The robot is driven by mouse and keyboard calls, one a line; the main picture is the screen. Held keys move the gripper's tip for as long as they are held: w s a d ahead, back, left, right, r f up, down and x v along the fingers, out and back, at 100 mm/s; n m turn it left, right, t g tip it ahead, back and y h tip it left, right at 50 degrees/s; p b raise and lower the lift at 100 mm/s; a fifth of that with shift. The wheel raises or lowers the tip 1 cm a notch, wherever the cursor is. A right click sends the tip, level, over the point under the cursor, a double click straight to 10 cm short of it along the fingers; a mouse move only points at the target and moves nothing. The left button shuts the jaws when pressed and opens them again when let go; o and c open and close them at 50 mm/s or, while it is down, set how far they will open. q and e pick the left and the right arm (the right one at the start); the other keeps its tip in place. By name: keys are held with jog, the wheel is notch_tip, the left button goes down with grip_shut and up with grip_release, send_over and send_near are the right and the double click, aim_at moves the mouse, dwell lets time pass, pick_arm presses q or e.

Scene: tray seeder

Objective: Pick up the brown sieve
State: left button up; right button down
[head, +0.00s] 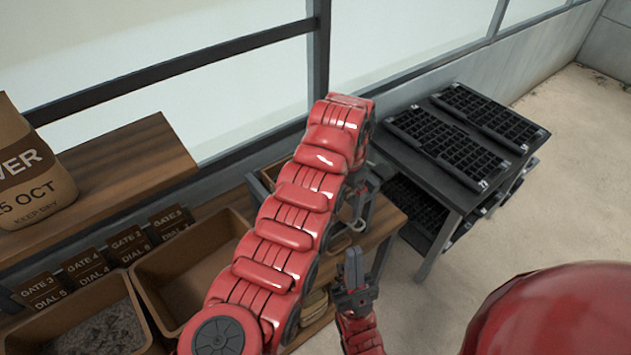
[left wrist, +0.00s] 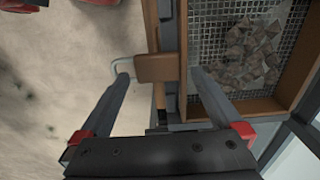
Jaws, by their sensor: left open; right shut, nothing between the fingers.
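The brown sieve (left wrist: 262,106) shows at the upper right of the left wrist view, with a wooden frame and a wire mesh holding brown lumps. A brown block (left wrist: 157,68) like a handle sticks out from its left side, with a metal loop at its end. My left gripper (left wrist: 158,78) is open, with one fingertip on each side of the block; whether they touch it I cannot tell. In the head view my left gripper (head: 362,200) is over the bench end, and my arm hides most of the sieve. My right gripper (head: 353,280) is shut and empty, lower in the picture.
A dark table (head: 443,190) with black seed trays (head: 450,140) stands at the right. Wooden bins (head: 160,315) with gate and dial labels are at the lower left. A paper sack (head: 30,185) stands on a wooden shelf (head: 125,165). The floor at the right is clear.

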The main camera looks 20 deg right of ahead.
aim_at(343, 208)
pick_arm(q)
jog(key=shift+f+p, duration=0.55)
jog(key=shift+f, duration=1.15)
jog(key=c, duration=1.4)
jog(key=shift+r, duration=0.1)
